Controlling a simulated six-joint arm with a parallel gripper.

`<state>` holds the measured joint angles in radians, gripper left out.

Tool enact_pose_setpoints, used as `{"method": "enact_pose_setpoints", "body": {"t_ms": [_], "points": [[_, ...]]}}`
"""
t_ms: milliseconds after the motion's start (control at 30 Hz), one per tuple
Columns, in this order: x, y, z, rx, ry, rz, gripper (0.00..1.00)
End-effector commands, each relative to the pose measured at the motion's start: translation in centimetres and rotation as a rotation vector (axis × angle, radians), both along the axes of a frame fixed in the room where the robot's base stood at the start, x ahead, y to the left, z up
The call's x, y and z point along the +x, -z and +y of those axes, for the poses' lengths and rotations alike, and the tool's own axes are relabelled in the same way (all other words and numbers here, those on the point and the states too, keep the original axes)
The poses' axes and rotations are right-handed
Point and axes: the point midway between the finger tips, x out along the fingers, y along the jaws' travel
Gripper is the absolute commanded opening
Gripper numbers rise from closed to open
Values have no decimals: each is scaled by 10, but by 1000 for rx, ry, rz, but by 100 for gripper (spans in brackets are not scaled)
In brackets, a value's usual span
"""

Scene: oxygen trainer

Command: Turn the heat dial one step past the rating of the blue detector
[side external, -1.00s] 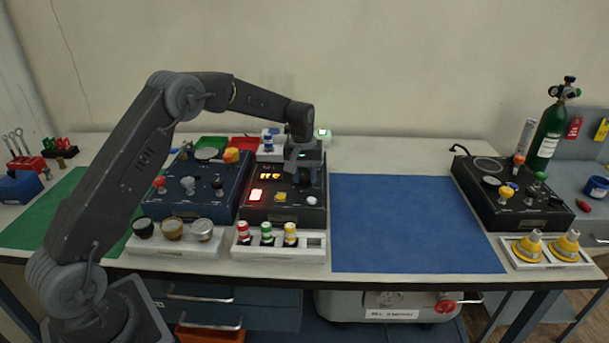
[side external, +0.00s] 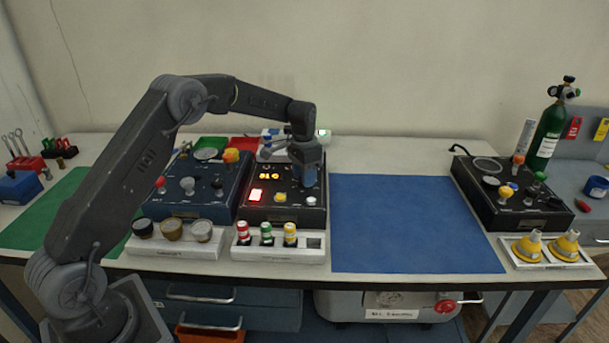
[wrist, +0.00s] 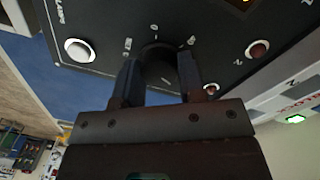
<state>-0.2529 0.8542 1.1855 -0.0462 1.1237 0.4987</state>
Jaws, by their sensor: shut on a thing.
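My gripper (side external: 308,180) is over the right part of the dark heat panel (side external: 262,213) in the side view. In the wrist view my gripper (wrist: 158,78) has its two fingers on either side of a round black dial (wrist: 158,64), shut on it. Printed marks surround the dial, but its pointer cannot be made out. The panel's orange display (side external: 269,178) seems to read 010. A small blue-topped piece (side external: 272,132), perhaps the blue detector, is behind the panel, partly hidden by my arm. Its rating cannot be read.
A white rack (side external: 312,255) in front holds red, green and yellow cylinders, with an empty slot at right. A blue panel (side external: 178,204) stands close on the left. The blue mat (side external: 400,225) on the right is clear.

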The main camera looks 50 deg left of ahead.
Motion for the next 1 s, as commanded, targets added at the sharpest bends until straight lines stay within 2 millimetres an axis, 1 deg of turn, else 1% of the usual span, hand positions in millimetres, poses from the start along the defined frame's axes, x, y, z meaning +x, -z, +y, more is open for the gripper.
{"method": "enact_pose_setpoints", "body": {"t_ms": [200,500,733,1000], "points": [[0,-1,-1,-1,203,0,13],[0,-1,-1,0,443,-1,13],[0,-1,-1,0,562,0,13],[0,-1,-1,0,622,0,13]]}}
